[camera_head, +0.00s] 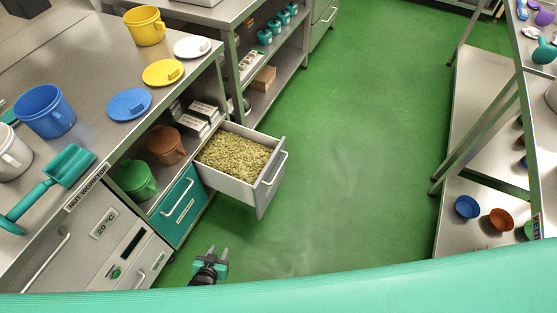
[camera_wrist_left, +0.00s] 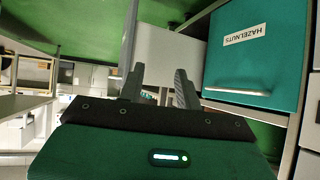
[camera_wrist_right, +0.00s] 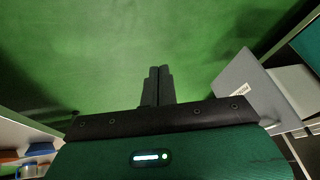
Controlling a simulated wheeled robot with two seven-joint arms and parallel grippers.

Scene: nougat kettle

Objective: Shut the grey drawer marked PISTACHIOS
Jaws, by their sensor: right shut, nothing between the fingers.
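The grey drawer (camera_head: 271,181) is pulled out of the counter and full of greenish-yellow nuts (camera_head: 236,156). Its bar handle is on the outer face. In the left wrist view its pale side wall (camera_wrist_left: 168,52) stands ahead of the fingers, with the front panel nearly edge-on. In the right wrist view the front (camera_wrist_right: 244,88) shows at the right with a small label, too small to read. My left gripper (camera_head: 219,252) is open and empty, short of the drawer in the head view; its fingers (camera_wrist_left: 158,86) are apart. My right gripper (camera_wrist_right: 158,72) is shut and empty over the floor.
A closed teal drawer marked HAZELNUTS (camera_wrist_left: 252,45) is beside the open one. The counter (camera_head: 98,113) above holds mugs, lids and a teal scoop (camera_head: 50,184). Open green floor (camera_head: 350,130) lies in front of the drawer. A shelf rack (camera_head: 480,120) stands at the right.

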